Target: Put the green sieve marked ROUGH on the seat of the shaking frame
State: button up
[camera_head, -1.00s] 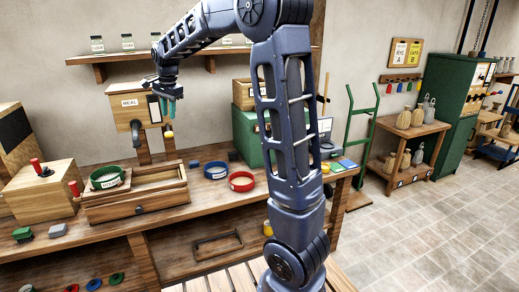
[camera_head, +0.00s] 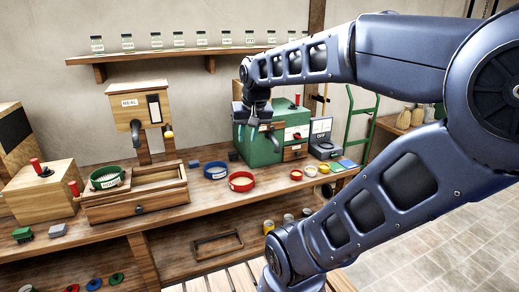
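The green sieve (camera_head: 107,178) sits at the left end of the wooden shaking frame (camera_head: 150,207) on the bench. A pale label with dark letters is on its front, too small to read surely. It looks level, but I cannot tell whether it is fully down in the seat. The frame's open tray shows to the right of the sieve. My gripper (camera_head: 263,131) is well to the right of the sieve, in front of the green cabinet. It points down, its fingers look apart, and nothing shows between them.
A blue sieve (camera_head: 215,171) and a red sieve (camera_head: 241,181) stand right of the frame. A MEAL hopper (camera_head: 140,106) rises behind it. Small bowls (camera_head: 310,170) and a scale (camera_head: 323,147) are farther right. A jar shelf (camera_head: 190,52) hangs above.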

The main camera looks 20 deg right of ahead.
jog(key=s+d+f+n, duration=0.1)
jog(key=s+f, duration=0.2)
jog(key=s, duration=0.2)
jog(key=shift+d+n, duration=0.3)
jog(key=shift+d, duration=0.1)
